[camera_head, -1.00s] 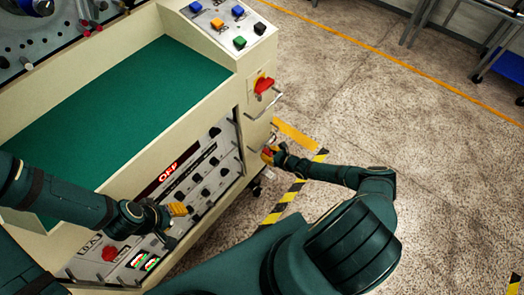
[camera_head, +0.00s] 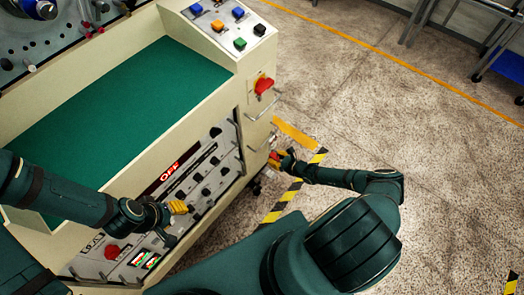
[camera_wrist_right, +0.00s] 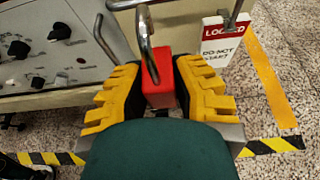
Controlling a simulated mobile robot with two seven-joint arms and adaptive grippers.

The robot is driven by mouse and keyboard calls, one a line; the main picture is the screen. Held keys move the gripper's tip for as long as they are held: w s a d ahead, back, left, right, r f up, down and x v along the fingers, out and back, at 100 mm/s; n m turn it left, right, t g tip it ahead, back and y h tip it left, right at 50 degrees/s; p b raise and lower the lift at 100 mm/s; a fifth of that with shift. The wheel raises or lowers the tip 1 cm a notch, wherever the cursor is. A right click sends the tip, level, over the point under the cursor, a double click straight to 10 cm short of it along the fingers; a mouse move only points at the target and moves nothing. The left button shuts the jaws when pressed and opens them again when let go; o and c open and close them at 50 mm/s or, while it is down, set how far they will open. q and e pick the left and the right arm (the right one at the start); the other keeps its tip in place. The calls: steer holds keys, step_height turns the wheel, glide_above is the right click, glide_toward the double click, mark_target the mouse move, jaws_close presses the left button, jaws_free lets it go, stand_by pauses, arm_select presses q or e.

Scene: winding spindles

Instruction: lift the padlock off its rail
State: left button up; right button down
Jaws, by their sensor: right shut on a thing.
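The red padlock (camera_wrist_right: 158,88) with its metal shackle (camera_wrist_right: 145,42) sits between the yellow fingers of my right gripper (camera_wrist_right: 160,92) in the right wrist view. The gripper is shut on the padlock's body. The shackle reaches up to a metal rail (camera_wrist_right: 125,5) at the top edge; I cannot tell whether it still loops around it. In the head view my right gripper (camera_head: 277,158) is beside the cabinet's right end, and the padlock is only a small red patch. My left gripper (camera_head: 178,207) is in front of the knob panel; its finger opening is unclear.
A "LOCKED DO NOT START" tag (camera_wrist_right: 222,40) hangs right of the padlock. The cabinet has a green top (camera_head: 120,110), a red rotary switch (camera_head: 263,85) and a knob panel (camera_head: 205,175). Open floor (camera_head: 400,130) lies to the right.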

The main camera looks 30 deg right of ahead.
steer(key=shift+p+v, duration=0.75)
steer(key=shift+v, duration=0.55)
steer(key=p+v, duration=0.2)
steer(key=v, duration=0.4)
steer(key=shift+p, duration=0.3)
